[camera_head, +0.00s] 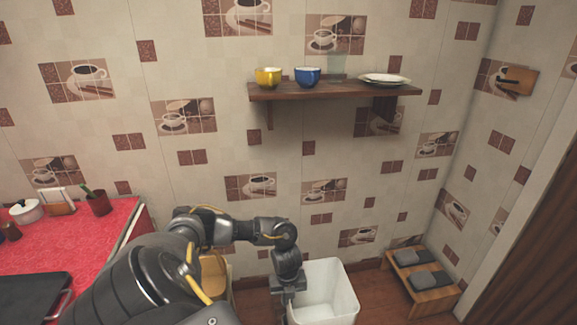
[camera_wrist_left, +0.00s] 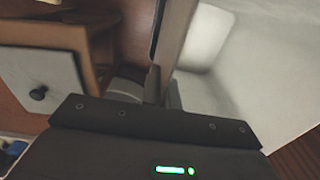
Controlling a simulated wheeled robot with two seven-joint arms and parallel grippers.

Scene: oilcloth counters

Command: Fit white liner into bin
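The white liner (camera_head: 343,285) is an open, box-shaped tub low in front of the wall, at the bottom middle of the head view. Its pale inside fills the right of the left wrist view (camera_wrist_left: 255,75). My left gripper (camera_head: 288,290) points down at the liner's left rim. In the left wrist view, its dark fingers (camera_wrist_left: 162,90) sit close on either side of the liner's wall and appear shut on it. The liner's lower part is cut off by the head view's edge. I cannot make out a separate bin around it. My right gripper is not in view.
A low wooden step rack (camera_head: 422,284) with grey items stands to the right of the liner. A wooden cabinet with a knobbed pale drawer (camera_wrist_left: 40,80) is close on the left. A red-covered counter (camera_head: 70,240) is at left. A wall shelf (camera_head: 330,91) holds bowls and plates.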

